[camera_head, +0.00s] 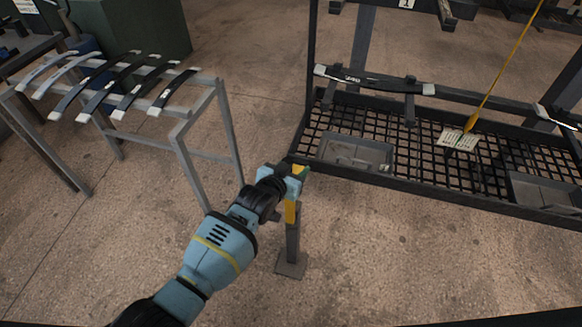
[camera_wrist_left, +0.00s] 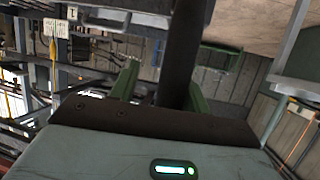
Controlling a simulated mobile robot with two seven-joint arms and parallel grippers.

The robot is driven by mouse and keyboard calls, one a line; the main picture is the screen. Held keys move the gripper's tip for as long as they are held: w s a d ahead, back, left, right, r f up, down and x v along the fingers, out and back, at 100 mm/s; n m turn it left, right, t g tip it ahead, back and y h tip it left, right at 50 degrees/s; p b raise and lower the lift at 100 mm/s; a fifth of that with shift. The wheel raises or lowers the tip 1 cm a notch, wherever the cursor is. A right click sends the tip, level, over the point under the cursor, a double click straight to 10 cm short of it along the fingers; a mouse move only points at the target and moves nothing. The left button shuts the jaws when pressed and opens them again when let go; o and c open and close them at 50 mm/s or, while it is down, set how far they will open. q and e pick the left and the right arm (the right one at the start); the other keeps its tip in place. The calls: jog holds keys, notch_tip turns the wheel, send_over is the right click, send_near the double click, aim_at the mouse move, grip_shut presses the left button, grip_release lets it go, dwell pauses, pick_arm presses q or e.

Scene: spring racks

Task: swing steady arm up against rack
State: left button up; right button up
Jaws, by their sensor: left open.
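The steady arm (camera_head: 292,235) is a dark post with a yellow band near its top and a flat foot plate at its lower end, by the floor. It stands near the front left corner of the rack (camera_head: 440,196). My left gripper (camera_head: 299,172) is at the top of the post, by the yellow band, and hides the post's upper end. In the left wrist view, a dark bar (camera_wrist_left: 182,55) passes between the two green fingers, which are apart. Whether they touch it I cannot tell. My right gripper is not in view.
The rack has a mesh floor, grey bins (camera_head: 356,153), a dark spring (camera_head: 375,80) on its bar and a tag on a yellow cord (camera_head: 470,122). A grey stand (camera_head: 183,130) with several leaf springs is at the left. Floor in front of the rack is clear.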

pick_arm(q)
jog(key=shift+a, duration=0.2)
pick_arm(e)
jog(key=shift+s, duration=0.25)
pick_arm(q)
jog(key=shift+a, duration=0.1)
jog(key=p+v, duration=0.2)
jog(key=v, duration=0.5)
jog(key=shift+s, duration=0.35)
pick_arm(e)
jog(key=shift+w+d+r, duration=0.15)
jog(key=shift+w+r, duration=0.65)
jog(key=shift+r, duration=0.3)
